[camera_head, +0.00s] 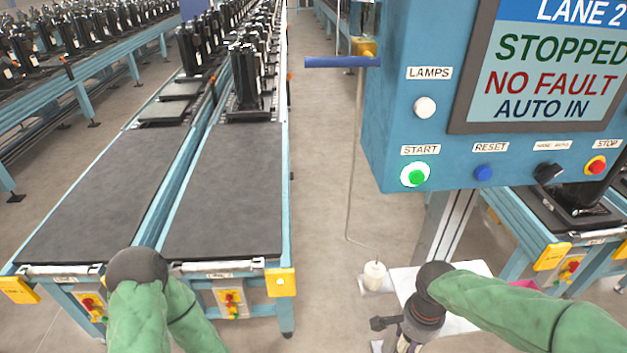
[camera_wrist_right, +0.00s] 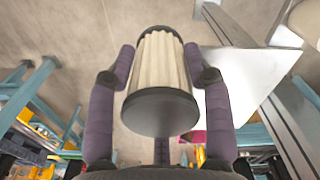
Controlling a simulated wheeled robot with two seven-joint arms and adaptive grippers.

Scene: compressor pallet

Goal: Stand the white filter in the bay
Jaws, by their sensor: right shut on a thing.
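The white filter (camera_wrist_right: 158,62) is a pleated cylinder with dark end caps, seen in the right wrist view. My right gripper (camera_wrist_right: 160,75) is shut on it, with purple-grey fingers on both sides. The dark cap faces the wrist camera and the filter is clear of the floor. In the head view my right gripper (camera_head: 408,328) is low, below the control panel, and the filter is mostly hidden there. My left arm shows at lower left, but its gripper is not in view. I cannot tell which place is the bay.
A blue control cabinet (camera_head: 405,110) hangs on a post (camera_head: 452,225) at right. A pale plate (camera_head: 470,272) lies beside my right arm, with a small white canister (camera_head: 374,275) left of it. Two conveyor lanes (camera_head: 225,190) stand at left. The middle floor (camera_head: 325,190) is clear.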

